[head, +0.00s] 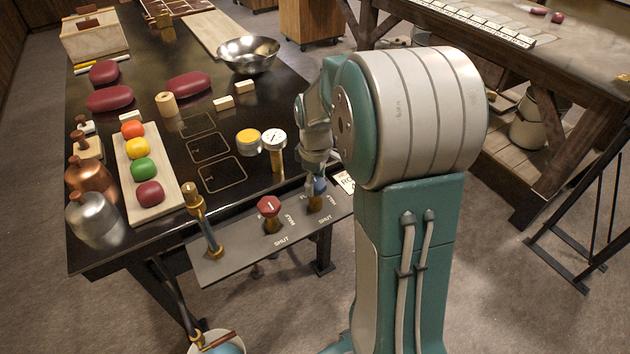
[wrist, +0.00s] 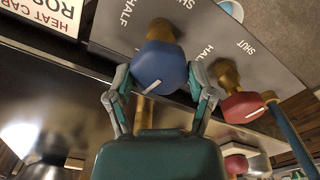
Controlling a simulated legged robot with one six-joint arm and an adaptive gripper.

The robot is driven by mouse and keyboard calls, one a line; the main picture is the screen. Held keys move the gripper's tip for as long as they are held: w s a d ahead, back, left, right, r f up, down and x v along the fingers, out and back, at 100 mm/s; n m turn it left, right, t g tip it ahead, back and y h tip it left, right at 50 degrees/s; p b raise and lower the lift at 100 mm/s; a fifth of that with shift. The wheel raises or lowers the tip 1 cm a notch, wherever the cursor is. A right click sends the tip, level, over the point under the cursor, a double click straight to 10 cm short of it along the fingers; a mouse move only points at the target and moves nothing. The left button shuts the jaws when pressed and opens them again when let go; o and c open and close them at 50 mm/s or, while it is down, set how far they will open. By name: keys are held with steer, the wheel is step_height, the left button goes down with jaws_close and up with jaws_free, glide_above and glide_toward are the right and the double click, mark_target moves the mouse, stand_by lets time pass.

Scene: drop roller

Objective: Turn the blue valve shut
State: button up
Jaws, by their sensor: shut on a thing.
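The blue valve (wrist: 158,62) is a faceted knob on a brass stem, with a white pointer line on its face. It stands on the grey valve panel (head: 240,240), on the right, and shows as a small blue patch in the head view (head: 320,186). My gripper (wrist: 161,74) has one finger on each side of the blue knob and is shut on it. In the wrist view the white line lies at a slant. HALF and SHUT labels are on the panel. In the head view my arm hides part of the knob.
A red valve (head: 268,207) stands left of the blue one on the panel, with a brass tap (head: 195,205) further left. A white gauge (head: 273,139) stands behind. A card (head: 345,182) is close on the right.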

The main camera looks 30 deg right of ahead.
steer(key=m, duration=0.4)
steer(key=shift+f+m, duration=0.1)
steer(key=shift+m, duration=0.2)
steer(key=m, duration=0.4)
steer(key=shift+s+m, duration=0.1)
steer(key=shift+m, duration=0.2)
steer(key=m, duration=0.4)
steer(key=shift+m, duration=0.3)
steer(key=m, duration=0.3)
steer(key=shift+m, duration=0.3)
steer(key=m, duration=0.3)
steer(key=shift+m, duration=0.3)
steer(key=m, duration=0.4)
steer(key=shift+m, duration=0.3)
steer(key=m, duration=0.4)
steer(key=shift+m, duration=2)
